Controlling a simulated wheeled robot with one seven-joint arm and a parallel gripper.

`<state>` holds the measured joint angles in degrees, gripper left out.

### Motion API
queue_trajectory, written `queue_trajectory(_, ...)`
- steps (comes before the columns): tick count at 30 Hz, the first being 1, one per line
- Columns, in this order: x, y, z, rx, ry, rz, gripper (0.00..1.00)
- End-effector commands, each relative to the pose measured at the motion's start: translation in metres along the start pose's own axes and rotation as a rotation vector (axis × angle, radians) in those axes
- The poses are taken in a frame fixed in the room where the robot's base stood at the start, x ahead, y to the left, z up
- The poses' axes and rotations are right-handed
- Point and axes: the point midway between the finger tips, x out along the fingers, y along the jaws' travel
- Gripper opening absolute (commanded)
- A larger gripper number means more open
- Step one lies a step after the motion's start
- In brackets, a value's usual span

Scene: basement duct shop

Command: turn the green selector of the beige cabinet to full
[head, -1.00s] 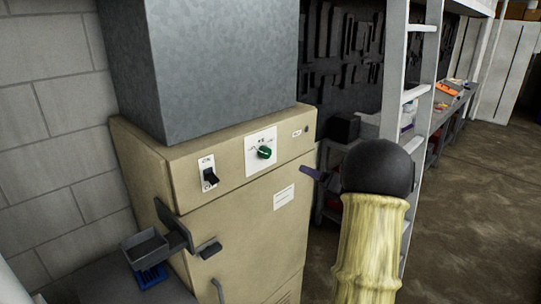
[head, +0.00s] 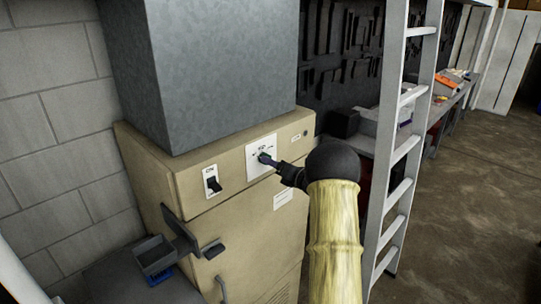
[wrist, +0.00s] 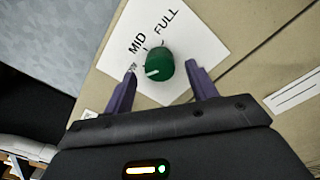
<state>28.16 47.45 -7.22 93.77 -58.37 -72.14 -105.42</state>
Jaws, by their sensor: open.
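The beige cabinet (head: 233,208) stands at left centre in the head view, its front tilted in the picture. Its green selector (wrist: 159,68) sits on a white plate (wrist: 178,38) marked MID and FULL, with a third label at left partly hidden by a finger. The selector's white mark points left, toward that part-hidden label, away from FULL. My gripper (wrist: 161,74) is open, with one purple finger on each side of the selector; I cannot tell whether they touch it. In the head view my gripper (head: 268,160) is at the plate and largely covers the selector.
A black toggle switch (head: 213,184) is left of the selector plate. A dark lever handle (head: 183,234) and small tray (head: 154,254) project at the cabinet's left. A grey ladder (head: 405,145) stands right of my arm. Open floor (head: 470,210) lies further right.

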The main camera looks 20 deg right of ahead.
Motion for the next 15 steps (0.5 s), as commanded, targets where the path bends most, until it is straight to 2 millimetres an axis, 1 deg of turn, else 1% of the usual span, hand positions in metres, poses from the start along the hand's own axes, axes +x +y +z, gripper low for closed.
queue_trajectory(1, 0.007, 0.002, 0.003, 0.0, 0.001, 0.0, 0.57)
queue_trajectory(3, 0.013, 0.001, 0.002, 0.0, 0.001, -0.001, 0.57)
queue_trajectory(6, 0.018, 0.0, 0.001, 0.0, 0.0, -0.001, 0.57)
queue_trajectory(14, 0.02, -0.001, 0.0, 0.0, 0.0, -0.001, 0.57)
queue_trajectory(15, 0.019, -0.001, 0.0, 0.0, 0.0, -0.001, 0.53)
